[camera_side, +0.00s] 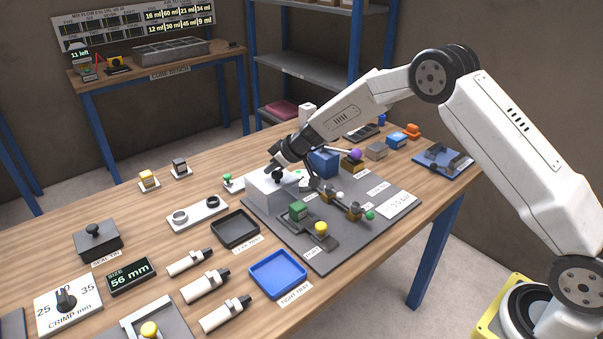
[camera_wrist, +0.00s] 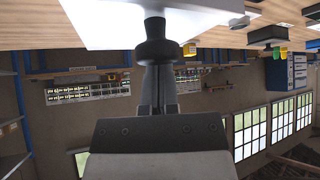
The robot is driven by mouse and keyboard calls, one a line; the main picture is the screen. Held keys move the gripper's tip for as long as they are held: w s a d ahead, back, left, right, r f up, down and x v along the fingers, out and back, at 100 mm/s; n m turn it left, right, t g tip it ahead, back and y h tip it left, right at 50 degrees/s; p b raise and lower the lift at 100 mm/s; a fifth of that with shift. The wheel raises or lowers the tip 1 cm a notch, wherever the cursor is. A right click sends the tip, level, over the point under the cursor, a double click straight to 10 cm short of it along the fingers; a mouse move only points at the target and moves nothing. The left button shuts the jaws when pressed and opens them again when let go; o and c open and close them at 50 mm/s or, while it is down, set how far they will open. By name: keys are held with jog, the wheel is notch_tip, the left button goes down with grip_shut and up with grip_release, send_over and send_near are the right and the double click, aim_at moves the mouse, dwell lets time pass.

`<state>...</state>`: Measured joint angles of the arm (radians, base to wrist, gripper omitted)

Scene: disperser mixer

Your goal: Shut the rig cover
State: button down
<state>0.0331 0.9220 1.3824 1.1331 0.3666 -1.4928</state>
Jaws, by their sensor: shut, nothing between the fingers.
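A pale box-like piece with a dark knob, which looks like the rig cover (camera_side: 264,197), stands at the far left of the grey rig plate (camera_side: 326,255). In the wrist view the cover (camera_wrist: 100,22) is a white surface at the top edge, and its black knob (camera_wrist: 155,42) sticks out of it towards my fingers. My gripper (camera_side: 279,171) is at the knob. In the wrist view my gripper (camera_wrist: 158,72) has its fingers together, in line with the knob and close to it or touching; I cannot tell which. Nothing shows held between them.
A dark tray (camera_side: 235,229) and a blue tray (camera_side: 278,274) lie in front. Bare wood shows between the items at left.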

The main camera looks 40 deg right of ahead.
jog(key=shift+s, duration=0.1)
jog(key=shift+s, duration=5.55)
jog(key=shift+s+f, duration=0.1)
jog(key=shift+s, duration=0.45)
jog(key=shift+f, duration=0.1)
jog(key=shift+w, duration=0.1)
jog(key=shift+w+a+r, duration=0.6)
jog(key=shift+w+a, duration=0.3)
jog(key=shift+w, duration=0.9)
jog(key=v, duration=1)
jog(key=shift+s, duration=0.15)
